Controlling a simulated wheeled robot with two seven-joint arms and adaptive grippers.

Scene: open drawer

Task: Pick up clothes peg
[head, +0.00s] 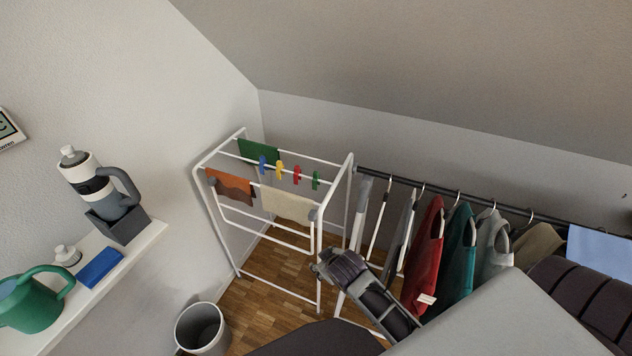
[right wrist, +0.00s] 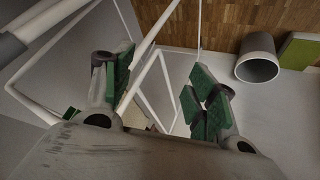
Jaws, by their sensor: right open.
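Several clothes pegs hang in a row on a white drying rack (head: 221,149) in the head view: a blue peg (head: 262,164), a yellow peg (head: 279,170), a red peg (head: 297,174) and a green peg (head: 316,180). My right gripper (head: 324,265) is below the pegs, beside the rack's near right leg. In the right wrist view my right gripper (right wrist: 160,92) is open, its green-padded fingers spread apart. White rack bars show between and behind them. No peg can be made out between the fingers. My left gripper is out of view.
An orange cloth (head: 231,187), a cream cloth (head: 287,204) and a green cloth (head: 258,152) hang on the rack. A clothes rail (head: 400,181) with several garments stands right of it. A grey bin (head: 201,328) is on the floor. A shelf (head: 150,236) holds a green watering can (head: 28,300).

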